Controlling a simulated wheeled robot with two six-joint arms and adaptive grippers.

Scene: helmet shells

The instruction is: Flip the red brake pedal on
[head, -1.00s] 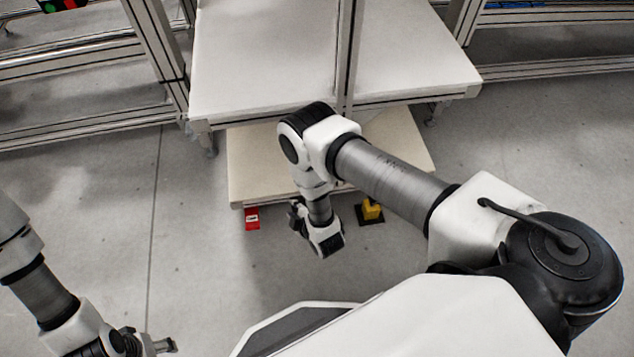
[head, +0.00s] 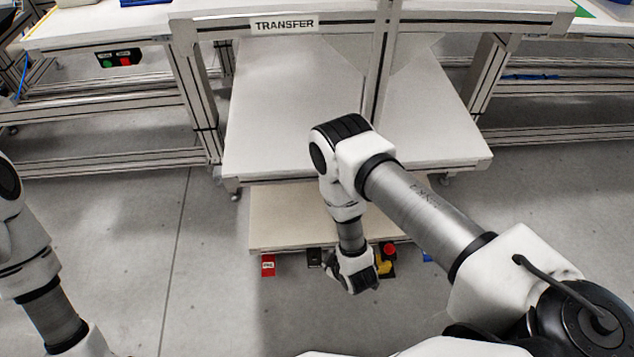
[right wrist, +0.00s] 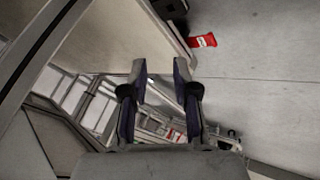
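The red brake pedal (head: 268,265) with a white label sits low at the left front edge of the lower shelf in the head view. It also shows in the right wrist view (right wrist: 203,41), at upper right beyond the fingertips. My right gripper (head: 355,282) hangs to the right of the red pedal, apart from it, partly covering the yellow pedal. In the right wrist view its two fingers (right wrist: 160,68) are spread with nothing between them. I cannot tell whether the pedal is on. My left gripper is outside the frames; only its arm shows.
A dark pedal (head: 314,258), a yellow pedal (head: 385,267), a red knob (head: 389,249) and a blue piece (head: 427,256) line the front of the lower shelf (head: 285,215). The white TRANSFER table (head: 290,100) stands above. The floor (head: 215,290) left of the pedals is clear.

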